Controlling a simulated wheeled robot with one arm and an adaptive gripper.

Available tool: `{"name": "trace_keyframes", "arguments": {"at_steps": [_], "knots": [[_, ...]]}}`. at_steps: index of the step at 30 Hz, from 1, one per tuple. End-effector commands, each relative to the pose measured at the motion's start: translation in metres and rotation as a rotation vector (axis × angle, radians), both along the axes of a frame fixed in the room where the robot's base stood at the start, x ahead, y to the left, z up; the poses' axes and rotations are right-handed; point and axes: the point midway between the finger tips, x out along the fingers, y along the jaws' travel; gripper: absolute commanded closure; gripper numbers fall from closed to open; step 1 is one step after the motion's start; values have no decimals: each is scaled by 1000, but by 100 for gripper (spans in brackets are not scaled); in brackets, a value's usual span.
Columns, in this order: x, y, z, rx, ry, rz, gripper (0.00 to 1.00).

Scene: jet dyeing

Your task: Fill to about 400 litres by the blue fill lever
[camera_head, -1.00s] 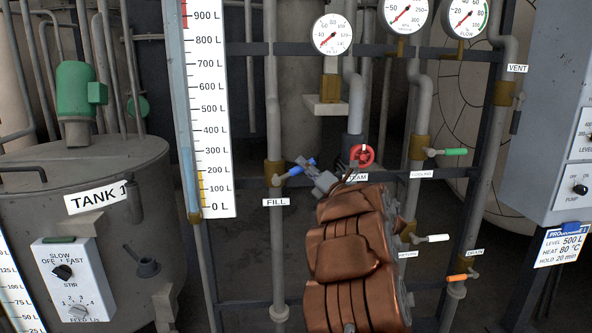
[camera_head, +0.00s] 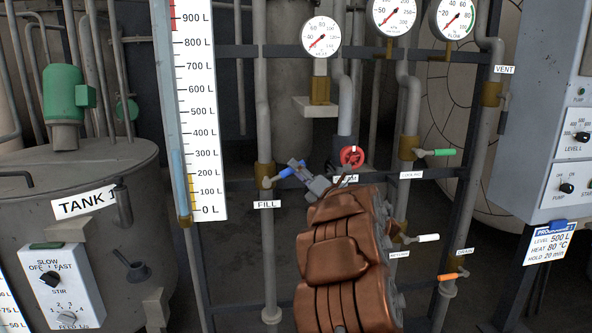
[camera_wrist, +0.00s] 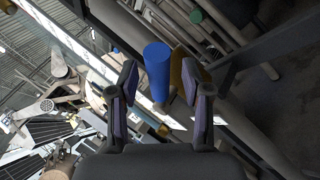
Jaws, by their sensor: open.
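The blue fill lever (camera_head: 285,173) sits on the fill pipe above the FILL label (camera_head: 267,204), its handle tilted up to the right. My gripper (camera_head: 299,168) is at the handle's end, open. In the wrist view the blue handle (camera_wrist: 158,70) stands between the two open jaws (camera_wrist: 159,80), with gaps visible on both sides; contact is not clear. The level gauge (camera_head: 203,110) is marked from 0 to 900 L. The deeper blue in its tube (camera_head: 178,165) appears to reach about 300 L.
The red steam wheel (camera_head: 351,156) is close behind and right of my gripper. Green (camera_head: 444,152), white (camera_head: 428,238) and orange (camera_head: 447,277) levers are farther right. Tank 1 (camera_head: 110,175) stands left, the control box (camera_head: 545,120) right. Pipes and rails surround the lever.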

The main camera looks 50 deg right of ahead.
Motion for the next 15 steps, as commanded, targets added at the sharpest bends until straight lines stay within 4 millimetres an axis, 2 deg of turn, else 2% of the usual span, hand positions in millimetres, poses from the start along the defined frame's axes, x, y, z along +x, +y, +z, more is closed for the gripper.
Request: {"name": "trace_keyframes", "arguments": {"at_steps": [9, 15], "knots": [[-57, 5, -19, 1, 2, -5, 51], [-87, 10, -28, -1, 1, -4, 51]]}}
